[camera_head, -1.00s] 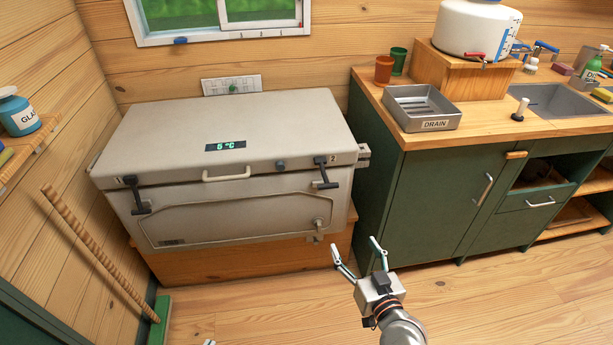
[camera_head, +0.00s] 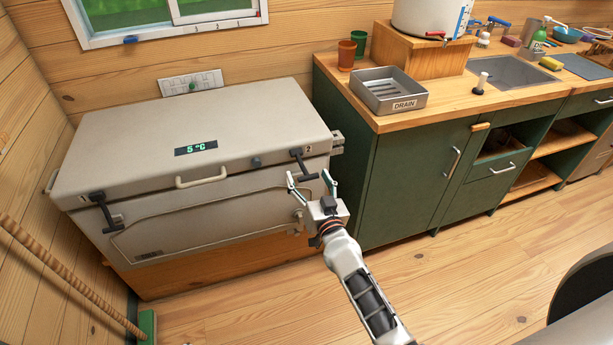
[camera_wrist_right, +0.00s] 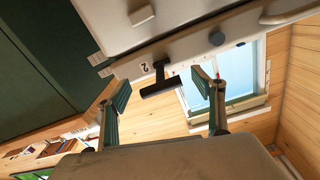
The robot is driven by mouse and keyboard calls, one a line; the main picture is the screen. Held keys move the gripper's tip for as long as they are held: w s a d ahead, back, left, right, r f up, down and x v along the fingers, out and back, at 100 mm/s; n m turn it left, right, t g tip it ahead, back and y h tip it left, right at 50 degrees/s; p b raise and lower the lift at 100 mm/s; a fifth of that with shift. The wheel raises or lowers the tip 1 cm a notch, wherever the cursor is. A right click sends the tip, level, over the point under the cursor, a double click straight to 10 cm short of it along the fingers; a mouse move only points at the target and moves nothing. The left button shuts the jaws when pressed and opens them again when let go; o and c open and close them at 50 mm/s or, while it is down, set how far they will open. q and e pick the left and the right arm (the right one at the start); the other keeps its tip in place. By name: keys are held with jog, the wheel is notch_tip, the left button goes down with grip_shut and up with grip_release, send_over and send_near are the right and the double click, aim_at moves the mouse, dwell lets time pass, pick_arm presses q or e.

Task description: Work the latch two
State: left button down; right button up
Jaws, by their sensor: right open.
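The cooler chest (camera_head: 140,135) stands against the wall with its lid down. Latch two (camera_head: 303,163) is a black T-shaped latch at the right of its front, beside the printed 2. My right gripper (camera_head: 309,179) is open and empty just in front of and slightly below it. In the right wrist view, the T-bar of latch two (camera_wrist_right: 160,87) shows between the two spread fingers of my right gripper (camera_wrist_right: 162,86). I cannot tell whether either finger touches it. The other black latch (camera_head: 104,211) is at the chest's left front. My left gripper is not seen.
A pale lid handle (camera_head: 201,178) lies between the latches. A green cabinet (camera_head: 420,180) stands close to the right of the chest, with a drain tray (camera_head: 390,92) on its counter. The wooden floor (camera_head: 440,275) in front is clear.

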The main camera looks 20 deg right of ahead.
jog(key=shift+w, duration=0.7)
jog(key=c, duration=1.6)
